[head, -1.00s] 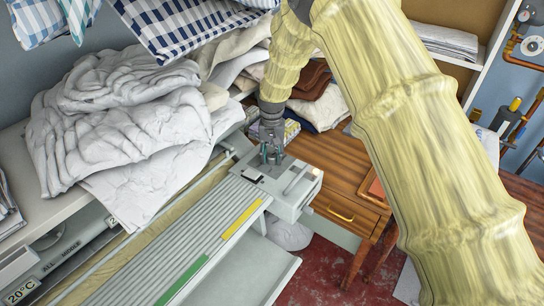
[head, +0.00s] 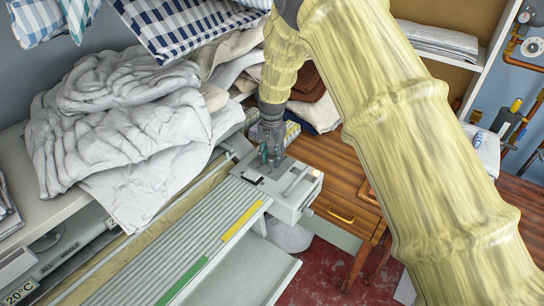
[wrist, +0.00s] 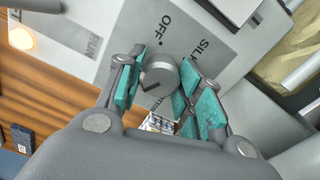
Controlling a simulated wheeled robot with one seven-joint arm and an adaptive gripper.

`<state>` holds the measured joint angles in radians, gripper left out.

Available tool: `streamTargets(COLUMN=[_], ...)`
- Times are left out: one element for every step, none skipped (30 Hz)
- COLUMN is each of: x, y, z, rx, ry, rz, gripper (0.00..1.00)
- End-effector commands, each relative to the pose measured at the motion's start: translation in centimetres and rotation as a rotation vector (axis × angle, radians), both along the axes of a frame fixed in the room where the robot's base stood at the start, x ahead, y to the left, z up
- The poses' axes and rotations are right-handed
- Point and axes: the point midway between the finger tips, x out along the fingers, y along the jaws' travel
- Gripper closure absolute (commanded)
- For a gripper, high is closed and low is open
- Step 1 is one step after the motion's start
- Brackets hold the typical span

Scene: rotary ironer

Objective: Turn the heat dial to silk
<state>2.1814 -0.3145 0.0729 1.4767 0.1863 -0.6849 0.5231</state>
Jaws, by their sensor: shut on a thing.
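The heat dial (wrist: 158,74) is a round grey knob with a dark mark on its face, seen in the wrist view. It sits on a grey panel printed with OFF (wrist: 160,28) above it and SILK, partly cut off, at upper right (wrist: 207,50). Other lettering below the dial is mostly hidden. In the head view, my gripper (head: 267,157) stands over the ironer's end housing (head: 292,194), where the dial is hidden.
The ribbed ironer top (head: 170,240) with yellow and green strips runs to the lower left. A crumpled white cloth heap (head: 110,120) lies left of my gripper. A wooden cabinet (head: 340,180) stands to the right. A lit lamp (wrist: 20,38) shows on the panel.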

Motion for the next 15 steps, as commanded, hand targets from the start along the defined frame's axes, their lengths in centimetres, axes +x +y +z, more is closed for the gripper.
streamTargets(x=[0.29, 0.29, 0.27, 0.25, 0.22, 0.19, 0.18, 0.16, 0.15, 0.13, 0.12, 0.11, 0.11, 0.1, 0.1], y=[0.02, 0.02, 0.03, 0.02, 0.02, 0.02, 0.03, 0.02, 0.02, 0.03, 0.03, 0.02, 0.02, 0.03, 0.03], z=[0.42, 0.42, 0.39, 0.37, 0.33, 0.3, 0.27, 0.24, 0.21, 0.19, 0.17, 0.15, 0.15, 0.17, 0.26], rx=[0.001, 0.001, 0.001, 0.001, 0.001, 0.001, 0.0, 0.001, 0.001, 0.001, 0.001, 0.0, 0.0, 0.0, 0.0], ry=[-0.007, -0.007, -0.007, -0.006, -0.006, -0.005, -0.004, -0.004, -0.004, -0.004, -0.004, -0.002, -0.002, -0.002, -0.002], rz=[0.0, 0.0, 0.0, 0.0, 0.0, 0.0, 0.0, 0.0, 0.0, 0.0, 0.0, 0.0, 0.001, 0.001, 0.001], gripper=[0.88, 0.59, 0.51, 0.46, 0.42, 0.42, 0.42, 0.42, 0.42, 0.42, 0.42, 0.42, 0.42, 0.42, 0.42])
